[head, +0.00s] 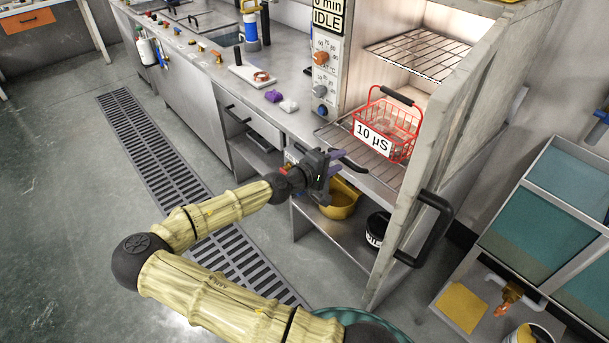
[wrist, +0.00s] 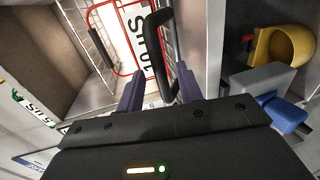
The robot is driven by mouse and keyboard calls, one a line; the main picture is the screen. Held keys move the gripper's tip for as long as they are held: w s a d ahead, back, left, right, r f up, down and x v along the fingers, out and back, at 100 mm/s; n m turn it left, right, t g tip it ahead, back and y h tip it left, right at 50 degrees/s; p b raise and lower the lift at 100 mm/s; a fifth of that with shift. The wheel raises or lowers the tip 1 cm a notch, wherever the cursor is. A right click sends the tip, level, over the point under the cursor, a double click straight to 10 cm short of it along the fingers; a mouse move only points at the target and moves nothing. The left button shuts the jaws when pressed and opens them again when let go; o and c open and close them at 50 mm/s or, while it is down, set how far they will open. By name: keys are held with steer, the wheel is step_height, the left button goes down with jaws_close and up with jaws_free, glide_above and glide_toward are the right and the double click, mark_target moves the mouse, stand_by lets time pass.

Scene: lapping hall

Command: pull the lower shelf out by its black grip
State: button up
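The lower shelf (head: 385,172) is a wire rack inside the open cabinet, with a black grip (head: 352,164) at its front edge. The bar of the grip also shows in the wrist view (wrist: 152,60). A red wire basket (head: 412,130) labelled "10 µS" stands on the lower shelf. My gripper (head: 333,165) is at the front of the cabinet, close to the grip. In the wrist view its two purple fingers (wrist: 158,88) are apart, one on each side of the grip's near end. I cannot tell whether either touches it.
The upper wire shelf (head: 418,55) is empty. The cabinet door (head: 455,130) stands open to the right, with a large black handle (head: 432,230). Below are a yellow container (head: 342,200) and a black-and-white tub (head: 377,229). The floor at left is clear.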

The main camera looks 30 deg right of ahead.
steer(key=v, duration=1.3)
steer(key=shift+d+f, duration=0.1)
